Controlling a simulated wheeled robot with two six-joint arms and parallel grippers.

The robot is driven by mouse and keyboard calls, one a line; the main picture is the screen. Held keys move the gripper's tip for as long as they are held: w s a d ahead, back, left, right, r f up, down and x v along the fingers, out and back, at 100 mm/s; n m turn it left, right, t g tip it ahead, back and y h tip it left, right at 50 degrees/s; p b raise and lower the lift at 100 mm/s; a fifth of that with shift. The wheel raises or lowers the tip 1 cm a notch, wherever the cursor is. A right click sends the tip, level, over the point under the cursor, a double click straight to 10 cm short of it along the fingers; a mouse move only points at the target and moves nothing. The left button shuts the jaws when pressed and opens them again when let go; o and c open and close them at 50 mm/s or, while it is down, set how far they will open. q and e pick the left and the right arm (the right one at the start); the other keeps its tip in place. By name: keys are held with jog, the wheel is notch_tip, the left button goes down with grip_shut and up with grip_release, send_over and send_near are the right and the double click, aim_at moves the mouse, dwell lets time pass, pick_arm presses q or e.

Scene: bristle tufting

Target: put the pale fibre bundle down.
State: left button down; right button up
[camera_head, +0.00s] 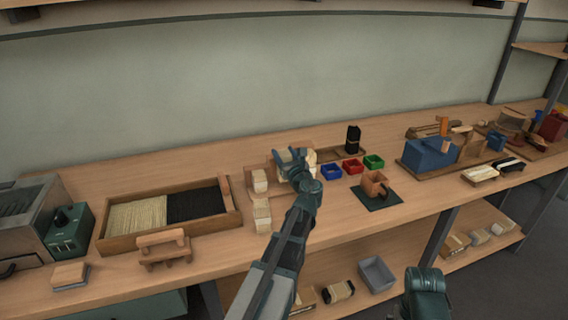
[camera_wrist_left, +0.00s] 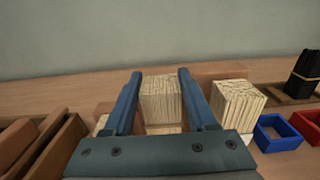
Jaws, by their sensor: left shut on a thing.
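My left gripper (camera_head: 293,158) is over the middle of the bench. In the left wrist view its two blue fingers (camera_wrist_left: 160,82) are shut on a pale fibre bundle (camera_wrist_left: 160,103), a block with a fine streaked top. I cannot tell whether the bundle touches the surface below. Another pale bundle (camera_wrist_left: 238,101) stands to the right of the fingers, apart from them. More pale blocks (camera_head: 260,181) stand left of the gripper in the head view. Only a teal part of my right arm shows at the bottom; its gripper is out of view.
A wooden tray (camera_head: 112,243) with pale and black fibres lies left. Blue (camera_head: 331,171), red (camera_head: 352,166) and green (camera_head: 373,162) bins stand right of the gripper, near a black bundle (camera_head: 353,139). A brown holder (camera_head: 374,184) sits on a dark mat. Bare bench lies in front.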

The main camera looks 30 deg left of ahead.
aim_at(284, 161)
pick_arm(q)
notch_tip(284, 161, down, 4)
jog(key=b, duration=0.3)
jog(key=shift+r, duration=0.35)
jog(key=shift+c, duration=1)
grip_release()
jog(key=shift+r, duration=0.1)
jog(key=v, duration=1.2)
